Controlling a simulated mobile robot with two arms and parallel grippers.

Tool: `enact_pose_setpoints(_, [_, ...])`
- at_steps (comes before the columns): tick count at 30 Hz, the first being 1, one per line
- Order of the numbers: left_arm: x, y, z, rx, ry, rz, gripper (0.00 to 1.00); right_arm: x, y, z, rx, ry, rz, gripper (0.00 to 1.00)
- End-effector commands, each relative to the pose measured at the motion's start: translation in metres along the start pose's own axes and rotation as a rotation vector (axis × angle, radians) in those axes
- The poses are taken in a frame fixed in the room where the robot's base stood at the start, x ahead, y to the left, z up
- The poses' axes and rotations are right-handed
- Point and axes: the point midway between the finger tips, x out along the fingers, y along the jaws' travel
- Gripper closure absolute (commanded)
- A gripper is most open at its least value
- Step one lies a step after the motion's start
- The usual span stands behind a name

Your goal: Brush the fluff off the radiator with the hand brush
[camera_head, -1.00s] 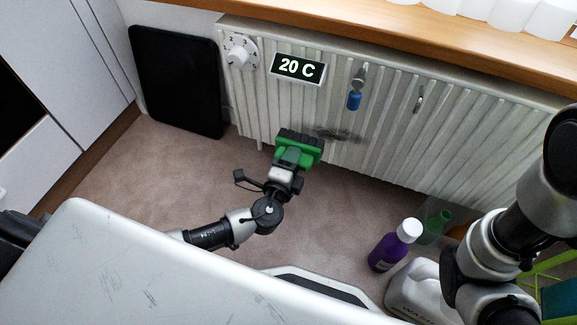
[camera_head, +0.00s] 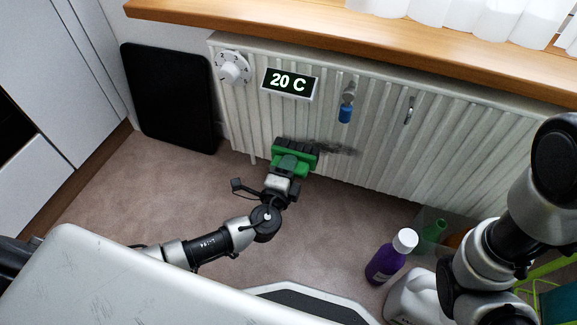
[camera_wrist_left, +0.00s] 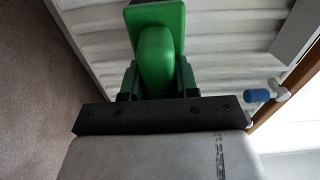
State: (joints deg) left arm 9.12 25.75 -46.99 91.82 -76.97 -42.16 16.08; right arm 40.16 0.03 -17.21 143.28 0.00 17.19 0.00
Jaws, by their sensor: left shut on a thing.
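The white ribbed radiator (camera_head: 392,150) stands against the wall under a wooden sill. A dark smudge of fluff (camera_head: 338,148) is on its lower middle part. My left gripper (camera_head: 283,180) is shut on the green hand brush (camera_head: 293,163), whose dark bristles face the radiator just left of the fluff. I cannot tell whether the bristles touch the ribs. In the left wrist view the green handle (camera_wrist_left: 158,55) sits between the fingers; the bristles and fluff are hidden there. My right arm reaches in at the right, but its gripper is not in view.
The radiator carries a dial (camera_head: 232,67), a 20 C display (camera_head: 289,83) and a blue-tipped valve (camera_head: 345,112). A black panel (camera_head: 170,98) leans at the left. A purple bottle (camera_head: 385,265) and a white jug (camera_head: 412,297) stand on the floor at the right. The carpet (camera_head: 170,195) between is clear.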

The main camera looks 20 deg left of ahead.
Motion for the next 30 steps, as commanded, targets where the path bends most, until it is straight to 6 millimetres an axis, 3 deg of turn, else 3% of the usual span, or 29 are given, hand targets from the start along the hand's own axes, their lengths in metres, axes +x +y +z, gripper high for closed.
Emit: enact_pose_setpoints(30, [0.018,-0.001,-0.001,0.000,0.000,-0.002,0.89,-0.007,-0.001,-0.002,0.000,-0.002,0.001,0.31])
